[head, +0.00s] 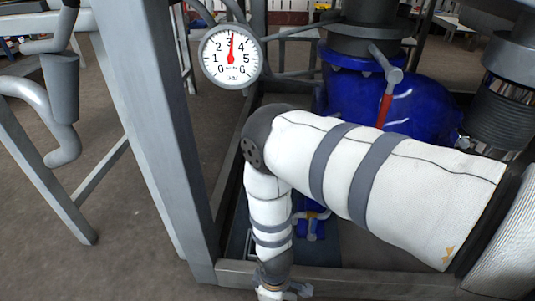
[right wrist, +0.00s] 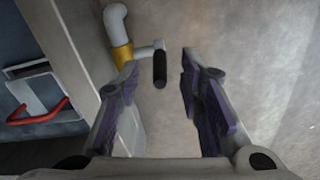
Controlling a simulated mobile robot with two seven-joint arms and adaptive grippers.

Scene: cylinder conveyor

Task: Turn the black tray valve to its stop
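The tray valve's black handle (right wrist: 160,68) shows in the right wrist view, on a grey stem beside a yellow collar (right wrist: 123,56) and a pale pipe. My right gripper (right wrist: 159,60) is open; its two purple-padded fingers lie to either side of the handle in the picture, with visible gaps and no contact seen. I cannot tell how far ahead of the fingertips the handle is. In the head view my right arm hangs down with its gripper at the bottom edge, mostly cut off, and the black handle cannot be made out. My left gripper is not in view.
A grey frame post (head: 150,120) and lower beam border the work area. A pressure gauge (head: 231,56), a blue pump body (head: 430,112) and a red-handled lever (head: 385,108) stand behind my right arm. A red handle (right wrist: 40,114) is at the left of the wrist view.

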